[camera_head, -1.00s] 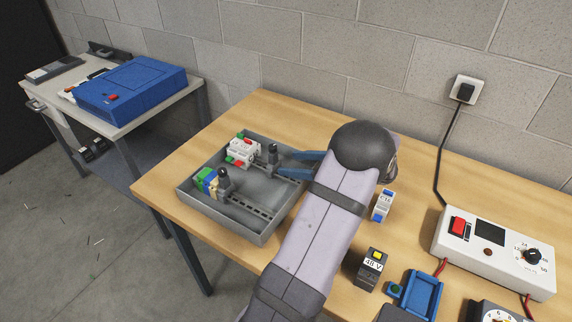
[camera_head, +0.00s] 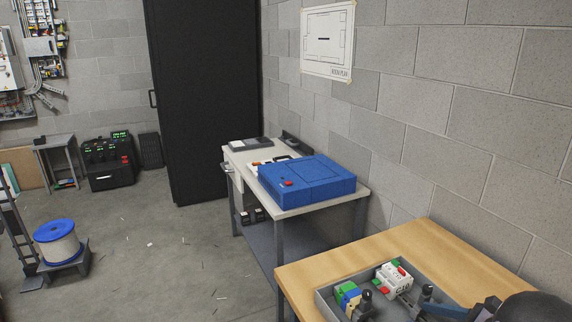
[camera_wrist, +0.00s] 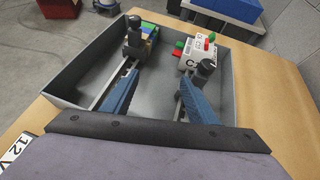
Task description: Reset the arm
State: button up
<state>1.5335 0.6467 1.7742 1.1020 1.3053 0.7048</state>
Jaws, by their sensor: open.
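My gripper (camera_wrist: 159,82) is open, its two blue fingers apart over the grey tray (camera_wrist: 90,70) in the wrist view, with nothing between them. In the head view my gripper (camera_head: 436,306) is only partly seen at the lower right edge, beside my dark wrist. The tray (camera_head: 325,301) sits on the wooden table. It holds white modules (camera_wrist: 202,55) with red and green parts, and blue, yellow and green blocks (camera_wrist: 150,42). Two rails with dark knobbed clamps run along the tray floor. Whether the fingers touch the rails, I cannot tell.
A blue case (camera_head: 310,180) lies on a side bench (camera_head: 300,210) left of the wooden table (camera_head: 425,240). A cable spool (camera_head: 58,243) and a dark cabinet (camera_head: 203,100) stand farther left. Open floor lies between them. A label card (camera_wrist: 18,150) shows at the tray's near left.

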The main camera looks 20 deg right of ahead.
jog(key=w+a+n+g+y, duration=0.1)
jog(key=a, duration=0.2)
jog(key=w+a+n+g+y+p, duration=0.1)
jog(key=a+n, duration=0.1)
jog(key=a, duration=0.2)
jog(key=w+a+r+n+g+y, duration=0.1)
jog(key=a, duration=0.2)
jog(key=shift+w+a+r+n+g, duration=0.1)
jog(key=shift+w+a+n+g, duration=0.1)
jog(key=shift+n+g, duration=0.2)
jog(key=s+a+f+n+g+h+p, duration=0.1)
jog(key=s+a+n+g+h, duration=0.2)
jog(key=a+n, duration=1.1)
jog(key=s+a+f+n+g+h+p, duration=0.1)
jog(key=a+n+g+h+p, duration=0.3)
jog(key=a+n, duration=1)
notch_tip(320, 180, down, 7)
jog(key=g+y+b, duration=0.1)
jog(key=b, duration=0.8)
jog(key=shift+s+a+b, duration=0.15)
jog(key=shift+s+b, duration=0.05)
jog(key=shift+b, duration=0.1)
